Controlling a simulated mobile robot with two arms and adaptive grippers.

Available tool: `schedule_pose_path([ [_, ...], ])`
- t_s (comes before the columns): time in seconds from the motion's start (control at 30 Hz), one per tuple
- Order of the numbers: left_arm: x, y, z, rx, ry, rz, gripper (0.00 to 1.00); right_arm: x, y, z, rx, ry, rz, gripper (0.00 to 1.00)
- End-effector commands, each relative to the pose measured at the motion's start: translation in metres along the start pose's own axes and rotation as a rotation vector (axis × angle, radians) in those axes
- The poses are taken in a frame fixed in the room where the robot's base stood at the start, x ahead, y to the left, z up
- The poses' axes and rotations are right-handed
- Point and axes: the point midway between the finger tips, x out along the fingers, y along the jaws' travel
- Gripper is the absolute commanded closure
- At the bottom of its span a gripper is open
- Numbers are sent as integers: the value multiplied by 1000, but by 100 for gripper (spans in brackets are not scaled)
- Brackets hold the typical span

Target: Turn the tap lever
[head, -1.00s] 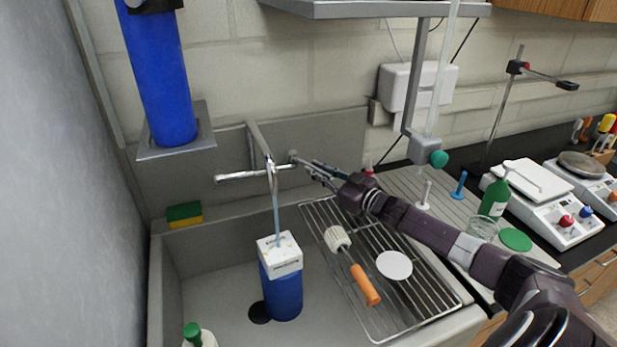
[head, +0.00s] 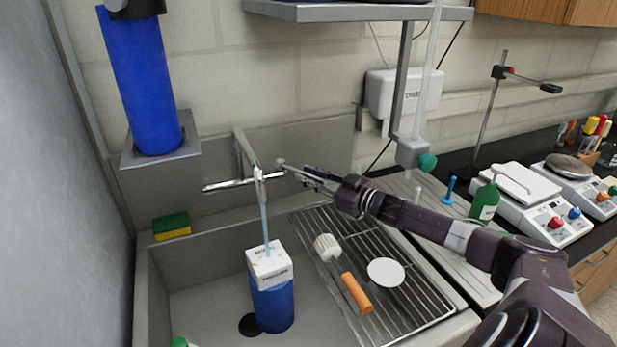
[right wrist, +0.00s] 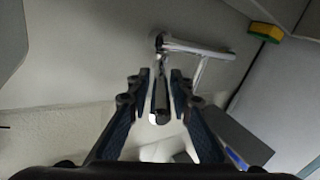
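The chrome tap (head: 232,184) is fixed at the back wall of the sink, and its spout points down over the basin. A thin pale blue stream (head: 265,222) runs from the spout to a white-topped blue container. My right gripper (head: 288,169) is at the right end of the tap, with its fingers pointing left. In the right wrist view, the tap lever (right wrist: 160,98) lies between the two fingers, with narrow gaps showing on both sides. The tap body (right wrist: 205,50) is beyond the fingertips. My left gripper is not in view.
The blue container (head: 272,305) stands in the sink (head: 200,300). A wire rack (head: 425,315) at right holds a brush (head: 340,270) and a white disc (head: 385,271). A sponge (head: 171,226) sits on the left rim. A grey shelf (head: 355,12) hangs above.

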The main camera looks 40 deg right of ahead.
Motion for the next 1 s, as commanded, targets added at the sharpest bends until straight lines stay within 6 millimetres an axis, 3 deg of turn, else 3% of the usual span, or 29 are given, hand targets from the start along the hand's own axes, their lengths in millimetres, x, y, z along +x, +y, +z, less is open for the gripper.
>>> schedule_pose_path([
  [0.47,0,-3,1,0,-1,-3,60,-4,-1,2,0,-2,-1,70],
  [1.0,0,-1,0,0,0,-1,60,-53,-1,3,1,-4,-2,70],
])
